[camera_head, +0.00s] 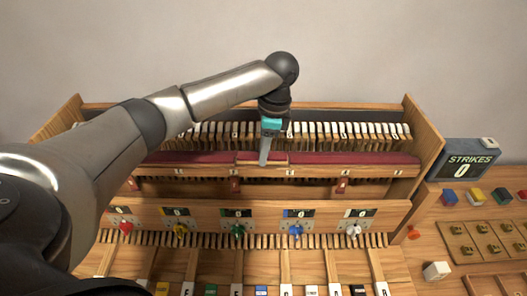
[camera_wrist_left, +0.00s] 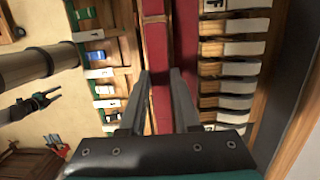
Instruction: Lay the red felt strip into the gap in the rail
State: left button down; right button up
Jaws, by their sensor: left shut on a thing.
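My left gripper (camera_head: 264,158) points down at the middle of the rail (camera_head: 375,172), over the tan-edged gap (camera_head: 246,158) between the long red felt lengths. In the left wrist view its two fingers (camera_wrist_left: 160,88) stand either side of the red felt strip (camera_wrist_left: 160,112) and are shut on it. Red felt lines continue past the fingertips. In the head view the gripper covers most of the strip. I cannot tell whether the strip touches the gap's floor. A small dark pincer, seemingly my right gripper (camera_wrist_left: 42,102), shows at the left wrist view's left edge; its jaw state is unclear.
A row of wooden hammers (camera_head: 340,132) stands behind the rail, close to the gripper. Wooden side walls (camera_head: 424,135) close both ends. A panel with several small displays (camera_head: 237,222) is in front. A strikes box (camera_head: 467,165) reading 0 stands at right, near coloured blocks.

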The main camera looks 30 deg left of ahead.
aim_at(271, 156)
pick_arm(q)
jog(key=shift+f, duration=0.45)
jog(key=shift+f, duration=0.1)
jog(key=c, duration=0.6)
grip_release()
jog(key=r, duration=0.4)
jog(key=d+r+b, duration=0.1)
jog(key=r, duration=0.2)
jog(key=shift+w+r, duration=0.1)
jog(key=shift+w, duration=0.25)
jog(key=shift+w+d+r+p, duration=0.15)
jog(key=shift+r+p, duration=0.1)
jog(key=shift+r, duration=1)
jog(key=shift+s+d+r+p, duration=0.1)
jog(key=shift+r+p, duration=0.15)
jog(key=shift+r, duration=0.95)
